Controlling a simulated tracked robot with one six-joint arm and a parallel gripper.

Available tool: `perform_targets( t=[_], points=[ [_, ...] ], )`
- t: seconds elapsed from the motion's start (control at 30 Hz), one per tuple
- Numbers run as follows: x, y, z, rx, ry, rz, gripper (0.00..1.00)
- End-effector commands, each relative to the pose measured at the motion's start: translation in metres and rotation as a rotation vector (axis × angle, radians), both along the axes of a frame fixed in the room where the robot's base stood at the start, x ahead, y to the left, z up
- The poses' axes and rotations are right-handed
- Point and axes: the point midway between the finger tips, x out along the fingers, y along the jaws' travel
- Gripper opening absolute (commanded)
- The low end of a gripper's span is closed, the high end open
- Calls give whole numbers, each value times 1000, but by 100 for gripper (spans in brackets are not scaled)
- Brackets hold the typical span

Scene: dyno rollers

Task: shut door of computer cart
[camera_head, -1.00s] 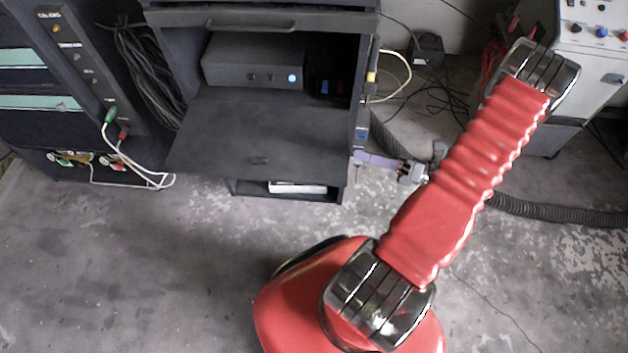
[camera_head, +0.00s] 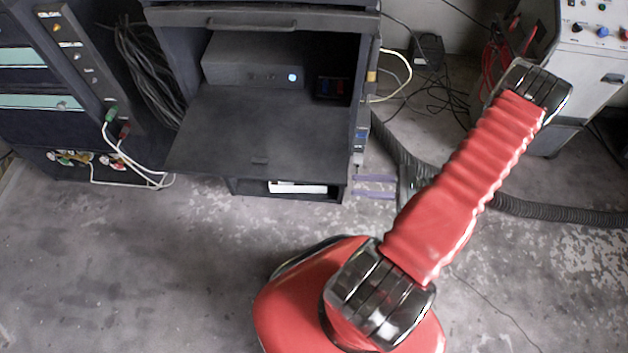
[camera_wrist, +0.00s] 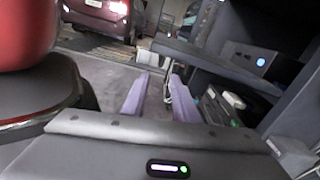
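The computer cart (camera_head: 357,60) is a dark cabinet at the upper middle of the head view. Its door (camera_head: 250,150) is a dark flat panel, folded down and standing out level toward the front, so the compartment is open. In the wrist view the door (camera_wrist: 205,62) shows nearly edge-on, right of and beyond my fingers. My gripper (camera_head: 358,186) has two purple fingers, spread apart and empty, just right of the cart's lower front, apart from the door. The fingers also show in the wrist view (camera_wrist: 160,80). My red arm hides part of the wrist.
A black box (camera_head: 255,60) with a blue light sits inside the cart. A lower shelf (camera_head: 236,188) holds a white item. A rack with cables (camera_head: 75,100) stands at left, and a grey console (camera_head: 590,60) at right. A corrugated hose (camera_head: 570,212) and cables lie on the floor. The front floor is clear.

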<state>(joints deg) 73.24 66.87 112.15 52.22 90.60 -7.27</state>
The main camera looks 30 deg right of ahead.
Motion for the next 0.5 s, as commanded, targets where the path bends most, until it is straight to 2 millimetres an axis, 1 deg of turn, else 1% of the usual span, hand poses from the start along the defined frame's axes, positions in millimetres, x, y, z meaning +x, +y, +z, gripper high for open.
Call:
perform_targets(
  t=[0.37, 0.5],
  points=[
    [0, 0, 0, -13, -19, -2, 26],
    [3, 4, 0, -13, -18, -2, 26]
  ],
)
